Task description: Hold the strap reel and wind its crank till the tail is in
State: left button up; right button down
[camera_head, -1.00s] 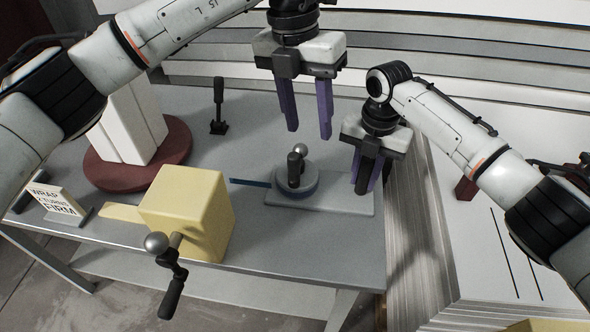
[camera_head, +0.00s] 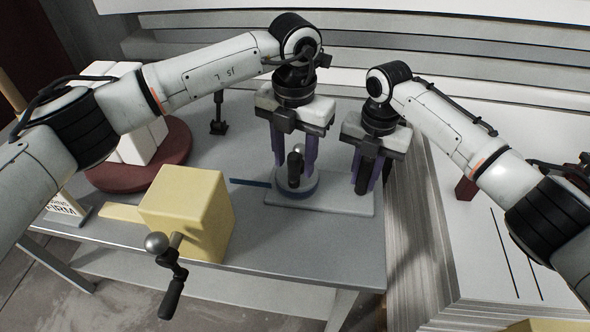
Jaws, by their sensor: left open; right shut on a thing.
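The strap reel (camera_head: 312,189) is a round grey drum on a flat grey base plate (camera_head: 335,204). Its crank (camera_head: 296,167) stands up on top with a dark handle and a grey ball. A short blue strap tail (camera_head: 250,183) sticks out to the left over the table. My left gripper (camera_head: 295,168) points down over the reel, its purple fingers open on either side of the crank; contact is not clear. My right gripper (camera_head: 364,188) is shut on the right part of the base plate; its fingertips partly hide the grip.
A yellow block with a hand crank (camera_head: 190,205) stands at the front left of the table. Behind it are white boxes on a dark red turntable (camera_head: 179,150) and a small black upright handle (camera_head: 218,115). Stacked boards (camera_head: 430,240) rise at the right.

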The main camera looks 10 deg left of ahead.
pick_arm(q)
jog(key=shift+f, duration=0.85)
